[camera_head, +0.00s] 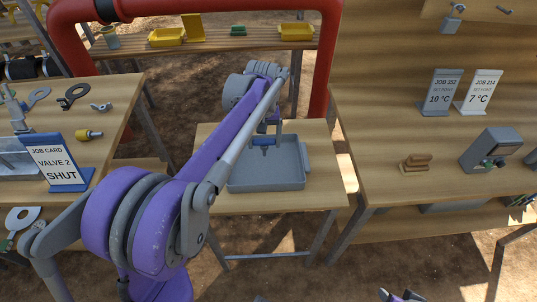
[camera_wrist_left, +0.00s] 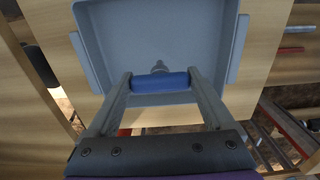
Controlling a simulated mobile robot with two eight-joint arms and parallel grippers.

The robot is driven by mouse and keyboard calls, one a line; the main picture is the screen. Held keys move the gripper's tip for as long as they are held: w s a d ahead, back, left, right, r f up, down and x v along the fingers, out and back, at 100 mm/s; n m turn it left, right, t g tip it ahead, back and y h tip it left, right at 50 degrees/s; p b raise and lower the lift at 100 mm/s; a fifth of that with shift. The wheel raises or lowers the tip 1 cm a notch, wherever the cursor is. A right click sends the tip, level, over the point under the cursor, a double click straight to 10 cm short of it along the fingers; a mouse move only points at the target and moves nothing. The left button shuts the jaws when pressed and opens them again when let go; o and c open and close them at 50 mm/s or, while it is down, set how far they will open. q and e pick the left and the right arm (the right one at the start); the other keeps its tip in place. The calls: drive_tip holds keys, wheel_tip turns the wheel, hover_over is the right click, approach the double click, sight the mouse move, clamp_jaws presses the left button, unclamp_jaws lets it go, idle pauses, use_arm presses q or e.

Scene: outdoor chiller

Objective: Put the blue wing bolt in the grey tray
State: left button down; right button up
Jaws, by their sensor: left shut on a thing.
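The blue wing bolt (camera_head: 263,141) is between the fingers of my left gripper (camera_head: 265,140), which is shut on it. In the left wrist view the bolt (camera_wrist_left: 160,82) lies crosswise between the two fingertips, with its grey shank pointing toward the tray. The grey tray (camera_head: 266,179) stands on the small middle table, and the gripper is over its far part in the head view. The tray (camera_wrist_left: 105,45) fills the upper middle of the left wrist view. I cannot tell how high the bolt is above the tray floor. Part of my right gripper (camera_head: 402,296) shows at the bottom edge.
The left table holds a job card (camera_head: 62,162), a yellow fitting (camera_head: 88,134) and grey parts. The right table holds a wooden block (camera_head: 416,163), a grey box (camera_head: 492,150) and two temperature signs. A red pipe (camera_head: 190,10) arches behind the middle table (camera_head: 325,185).

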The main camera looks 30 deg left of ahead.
sight(264, 151)
use_arm(q)
drive_tip(key=shift+f, duration=2.65)
drive_tip(key=shift+b, duration=0.3)
drive_tip(key=shift+f, duration=0.2)
unclamp_jaws()
drive_tip(key=shift+r, duration=0.1)
drive_tip(key=shift+r, duration=0.35)
wheel_tip(264, 151, up, 12)
drive_tip(key=shift+f+p, duration=0.2)
drive_tip(key=shift+p, duration=0.5)
